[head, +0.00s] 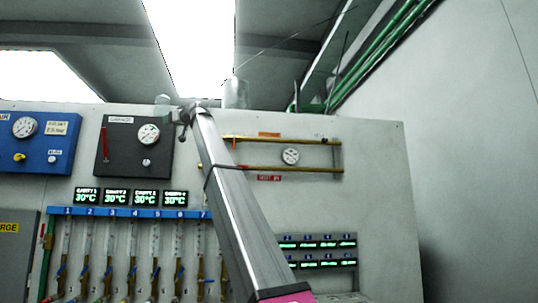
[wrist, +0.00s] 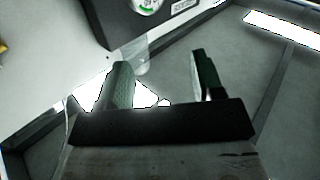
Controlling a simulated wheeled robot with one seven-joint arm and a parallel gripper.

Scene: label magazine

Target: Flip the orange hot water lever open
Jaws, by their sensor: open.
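My gripper (wrist: 160,68) is open and empty in the wrist view, with its two dark green fingers well apart. In the head view my gripper (head: 178,112) is raised near the top edge of the wall panel, in front of the black gauge panel. A small orange strip (head: 269,134) lies above the upper brass pipe (head: 285,140) in the head view, to the right of my gripper; I cannot tell whether it is a lever or a label. No lever is clear in the wrist view. My arm hides part of the panel left of the pipes.
The black gauge panel (head: 118,145) is left of my arm and also shows in the wrist view (wrist: 160,22). A blue gauge panel (head: 38,140), flow tubes under a blue bar (head: 130,212) and a lower brass pipe (head: 270,168) share the wall. The right side of the panel is bare.

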